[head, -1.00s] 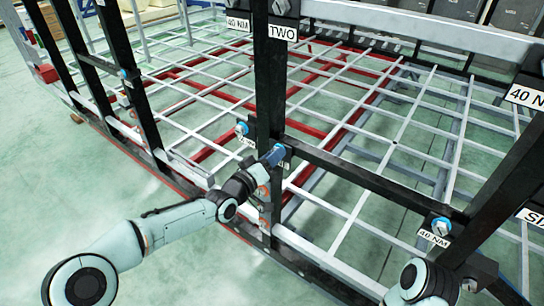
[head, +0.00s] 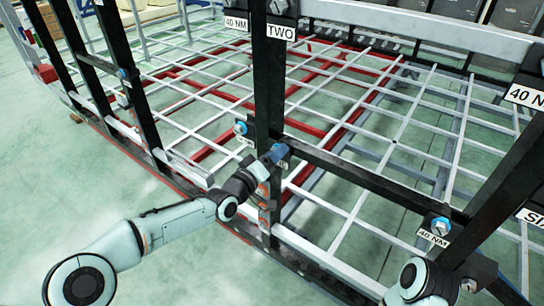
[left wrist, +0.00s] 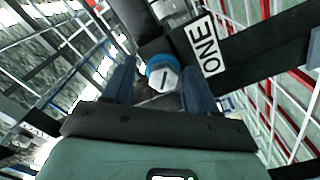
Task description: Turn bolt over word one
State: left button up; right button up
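The bolt by the word ONE (left wrist: 162,76) shows in the left wrist view as a pale hex head with a blue collar, on a dark bar. The white label ONE (left wrist: 203,45) is just right of it. My left gripper (left wrist: 160,72) has its two dark blue fingers on either side of the bolt head, apart, with a gap seen at least on the right. Whether a finger touches the head is unclear. In the head view the left gripper (head: 277,153) is at the central black post and hides this bolt. Only a pale part of my right arm shows, at lower right.
Black posts and crossbars stand before a grid of grey and red bars. Another blue-collared bolt (head: 241,128) is left of the central post, and one more (head: 440,226) is at the right. The label TWO (head: 283,33) is higher on the central post (head: 269,85).

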pick_arm(q)
jog(key=b+v, duration=0.1)
jog(key=v, duration=1.2)
jog(key=shift+s+a+f, duration=0.1)
jog(key=shift+s+a, duration=0.05)
